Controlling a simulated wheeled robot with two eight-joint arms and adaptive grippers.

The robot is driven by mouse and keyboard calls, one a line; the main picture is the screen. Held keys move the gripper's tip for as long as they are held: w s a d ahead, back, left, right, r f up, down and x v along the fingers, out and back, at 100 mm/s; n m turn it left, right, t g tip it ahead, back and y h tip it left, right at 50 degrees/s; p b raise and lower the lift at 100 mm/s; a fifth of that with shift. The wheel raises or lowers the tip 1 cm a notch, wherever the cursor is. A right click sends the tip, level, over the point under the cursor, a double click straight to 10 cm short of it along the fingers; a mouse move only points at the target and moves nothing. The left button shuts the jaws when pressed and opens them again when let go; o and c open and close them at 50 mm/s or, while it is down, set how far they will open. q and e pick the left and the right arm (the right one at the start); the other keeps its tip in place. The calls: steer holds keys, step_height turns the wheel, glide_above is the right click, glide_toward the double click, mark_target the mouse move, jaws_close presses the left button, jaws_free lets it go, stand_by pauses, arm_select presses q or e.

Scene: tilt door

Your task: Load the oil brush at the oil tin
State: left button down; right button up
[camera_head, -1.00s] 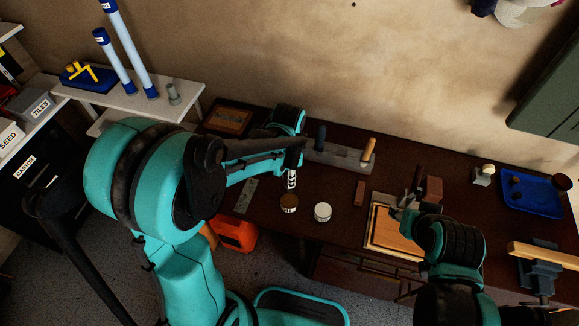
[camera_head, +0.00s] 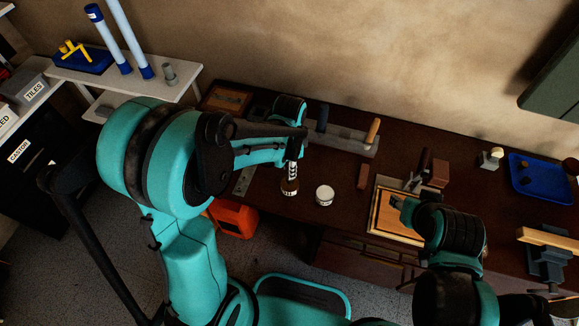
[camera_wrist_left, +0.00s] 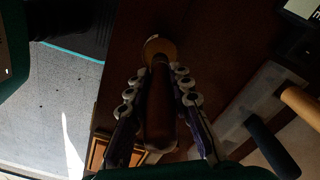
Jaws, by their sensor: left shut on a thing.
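My left gripper (camera_head: 293,165) is shut on the oil brush, whose brown handle (camera_wrist_left: 160,108) lies between the fingers in the left wrist view. The brush points down at the amber tin (camera_head: 289,188), which I take as the oil tin; its round rim (camera_wrist_left: 160,47) shows at the brush's far end. The gripper is right above the tin, and the brush end is at or in its mouth; how deep is hidden. A second tin, with a white top (camera_head: 324,195), stands just right of it. My right gripper (camera_head: 403,203) is near the wooden board, its fingers unclear.
A grey rack (camera_head: 345,141) with a blue handle and a wooden handle stands behind the tins. A framed wooden board (camera_head: 393,215), a reddish block (camera_head: 363,177), a blue tray (camera_head: 540,178) and a vise (camera_head: 547,262) are to the right. An orange case (camera_head: 233,218) is on the floor.

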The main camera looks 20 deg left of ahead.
arm_select(q)
steer(key=shift+f+b, duration=0.55)
stand_by(1.8)
steer(key=shift+r, duration=0.1)
steer(key=shift+r+p, duration=2.7)
steer(key=shift+r, duration=0.75)
steer(key=shift+f, duration=0.1)
